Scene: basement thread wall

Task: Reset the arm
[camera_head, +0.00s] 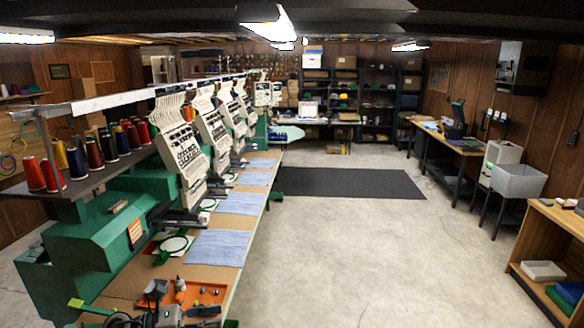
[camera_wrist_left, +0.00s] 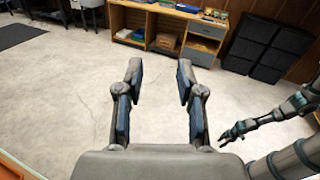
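My left gripper (camera_wrist_left: 158,70) is open and empty in the left wrist view. Its two fingers stand wide apart with bare concrete floor between them. In the head view my left gripper (camera_head: 163,302) shows small at the bottom edge, in front of the worktable's near end. My right gripper (camera_wrist_left: 230,137) shows small at the right of the left wrist view, with its fingers apart and nothing between them. It is not seen in the head view.
A long worktable (camera_head: 122,280) with green embroidery machines and thread cones runs along the left. An orange tray (camera_head: 207,289) with small items lies at its near end. A wooden shelf unit (camera_head: 562,222) and a grey bin (camera_head: 518,180) stand right.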

